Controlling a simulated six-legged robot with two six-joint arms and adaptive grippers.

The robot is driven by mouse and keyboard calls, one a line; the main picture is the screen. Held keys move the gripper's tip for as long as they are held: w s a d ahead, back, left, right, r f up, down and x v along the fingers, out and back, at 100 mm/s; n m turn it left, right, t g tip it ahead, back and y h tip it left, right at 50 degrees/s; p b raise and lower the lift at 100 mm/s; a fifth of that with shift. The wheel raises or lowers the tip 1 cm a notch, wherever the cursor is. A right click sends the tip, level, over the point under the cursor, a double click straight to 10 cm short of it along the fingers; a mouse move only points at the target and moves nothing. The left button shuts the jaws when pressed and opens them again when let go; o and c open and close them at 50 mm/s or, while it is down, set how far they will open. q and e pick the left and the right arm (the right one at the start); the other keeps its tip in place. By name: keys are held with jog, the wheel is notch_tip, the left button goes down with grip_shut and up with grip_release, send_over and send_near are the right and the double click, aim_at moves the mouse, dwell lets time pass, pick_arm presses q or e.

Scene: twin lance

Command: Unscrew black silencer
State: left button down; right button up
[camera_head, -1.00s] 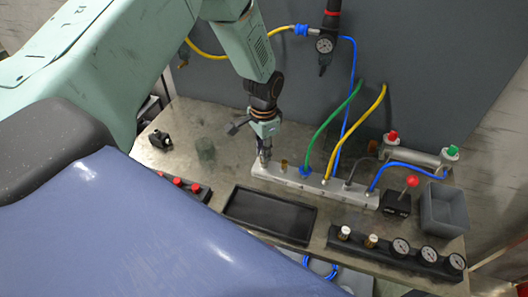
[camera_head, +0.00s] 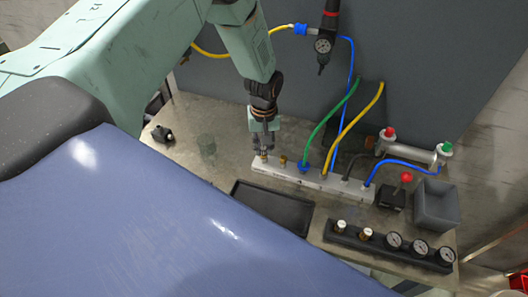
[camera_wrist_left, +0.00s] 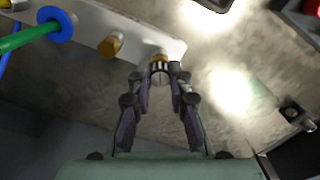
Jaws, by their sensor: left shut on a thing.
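The white manifold block (camera_head: 318,180) lies on the metal bench, with hoses and fittings along its top. My left gripper (camera_head: 263,152) points down at its left end. My right gripper is not in view.
Green (camera_head: 325,130) and yellow (camera_head: 360,130) hoses rise from the manifold. A black tray (camera_head: 272,208) lies in front. A grey bin (camera_head: 437,203) and a red-knobbed lever valve (camera_head: 393,195) are at right. A gauge row (camera_head: 388,246) lies front right. A clear cup (camera_head: 207,145) stands left.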

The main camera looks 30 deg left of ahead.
pick_arm(q)
jog(key=n, duration=0.4)
jog(key=w+n, duration=0.1)
jog(key=n, duration=0.1)
jog(key=shift+a+r, duration=0.1)
jog(key=shift+r, duration=0.15)
jog(key=c, duration=1.6)
grip_release()
jog(key=shift+c, duration=0.2)
jog(key=shift+o, duration=1.3)
jog(key=shift+a+f, duration=0.1)
jog(key=shift+f, duration=0.1)
